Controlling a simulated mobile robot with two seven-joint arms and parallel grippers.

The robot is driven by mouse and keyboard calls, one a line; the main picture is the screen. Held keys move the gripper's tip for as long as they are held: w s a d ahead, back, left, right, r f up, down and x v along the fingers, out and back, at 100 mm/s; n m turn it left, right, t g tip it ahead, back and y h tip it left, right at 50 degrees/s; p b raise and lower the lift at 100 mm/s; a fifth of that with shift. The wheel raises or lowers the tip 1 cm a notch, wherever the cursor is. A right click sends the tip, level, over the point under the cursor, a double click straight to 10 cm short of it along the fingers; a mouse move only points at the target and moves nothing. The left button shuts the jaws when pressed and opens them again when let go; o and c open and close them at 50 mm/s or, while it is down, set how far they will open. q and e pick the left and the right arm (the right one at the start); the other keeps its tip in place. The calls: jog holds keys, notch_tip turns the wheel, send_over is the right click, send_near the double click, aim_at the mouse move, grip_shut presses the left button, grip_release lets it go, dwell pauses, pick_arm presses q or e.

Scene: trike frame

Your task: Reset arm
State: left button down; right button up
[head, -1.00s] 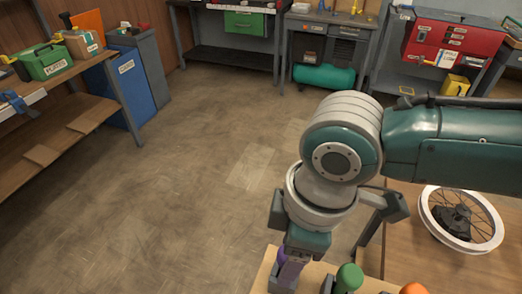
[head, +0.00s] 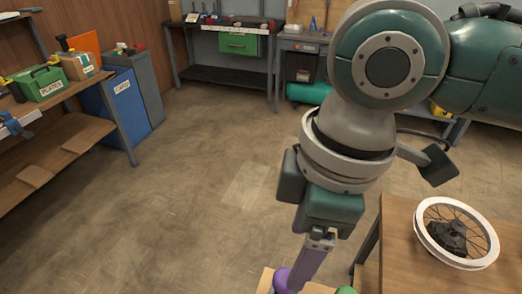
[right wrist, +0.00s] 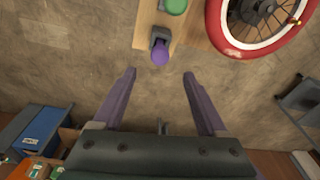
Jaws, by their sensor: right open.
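My right gripper (head: 312,262) hangs near the lower middle of the head view, below the green and grey arm links. In the right wrist view its two purple fingers (right wrist: 159,75) are spread apart with nothing between them. A purple rounded knob (right wrist: 160,53) on a dark holder lies just beyond the fingertips in that view, apart from them. The knob also shows beside the finger in the head view (head: 281,281). A green knob (right wrist: 175,6) sits beyond it on a wooden board (right wrist: 147,25). My left gripper is not in view.
A spoked wheel with a white rim (head: 426,243) lies on a wooden table (head: 398,263) at right. A red-rimmed wheel (right wrist: 225,40) shows in the right wrist view. A shelf with a green box (head: 40,84) and a blue bin (head: 124,104) stands left. The middle floor is clear.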

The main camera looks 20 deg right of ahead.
jog(key=shift+r, duration=0.25)
jog(key=s+a+m+t+y, duration=0.2)
jog(key=s+a+m+y, duration=0.1)
jog(key=s+a, duration=0.25)
jog(key=s+d+r+m+t+h+p, duration=0.1)
jog(key=s+d+m+h, duration=0.2)
jog(key=d, duration=0.4)
jog(key=s+d+r+m+h+p, duration=0.1)
jog(key=s+d+m, duration=0.35)
jog(key=d, duration=0.25)
notch_tip(320, 180, up, 28)
jog(key=w+p, duration=0.1)
jog(key=p, duration=2.7)
jog(key=shift+a+r+m, duration=0.15)
jog(key=shift+m, duration=0.2)
